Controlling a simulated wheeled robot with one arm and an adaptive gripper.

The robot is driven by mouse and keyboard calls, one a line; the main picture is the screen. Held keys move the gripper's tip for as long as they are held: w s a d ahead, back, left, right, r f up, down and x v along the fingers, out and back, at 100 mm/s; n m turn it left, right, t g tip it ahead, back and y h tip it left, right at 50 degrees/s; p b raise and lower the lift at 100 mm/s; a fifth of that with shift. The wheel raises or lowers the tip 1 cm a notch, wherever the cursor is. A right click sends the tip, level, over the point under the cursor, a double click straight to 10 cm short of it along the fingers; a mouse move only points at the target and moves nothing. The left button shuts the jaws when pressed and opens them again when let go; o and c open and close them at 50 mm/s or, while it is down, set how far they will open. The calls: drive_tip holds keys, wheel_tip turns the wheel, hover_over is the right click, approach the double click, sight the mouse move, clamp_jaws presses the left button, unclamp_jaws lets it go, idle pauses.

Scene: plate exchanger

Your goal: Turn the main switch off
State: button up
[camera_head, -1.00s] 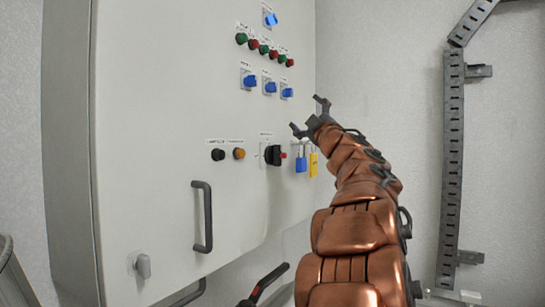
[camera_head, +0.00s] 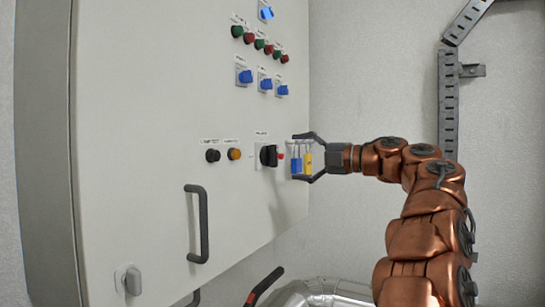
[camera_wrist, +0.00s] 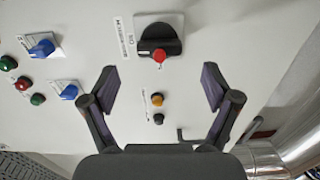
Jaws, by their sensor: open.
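The main switch (camera_head: 268,155) is a black rotary knob on a pale plate on the cabinet door, with a red part beside it. It also shows in the wrist view (camera_wrist: 160,38), top centre, beyond the fingertips. My gripper (camera_head: 299,158) is open and points left at the door, level with the switch and to its right in the head view. In the wrist view, my gripper (camera_wrist: 158,86) has its two fingers spread, with nothing between them touching either. The knob appears apart from the fingers.
A blue padlock (camera_head: 295,163) and a yellow padlock (camera_head: 308,162) appear between my fingers in the head view; their depth is unclear. Black and orange buttons (camera_head: 234,154) sit left of the switch. Blue selectors (camera_head: 265,83) are above. A door handle (camera_head: 198,224) stands out below.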

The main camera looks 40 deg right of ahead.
sight(274, 154)
drive_tip(key=p+x, duration=0.1)
drive_tip(key=x, duration=0.6)
drive_tip(key=shift+w+p, duration=0.1)
drive_tip(key=shift+p, duration=0.2)
drive_tip(key=c, duration=1.2)
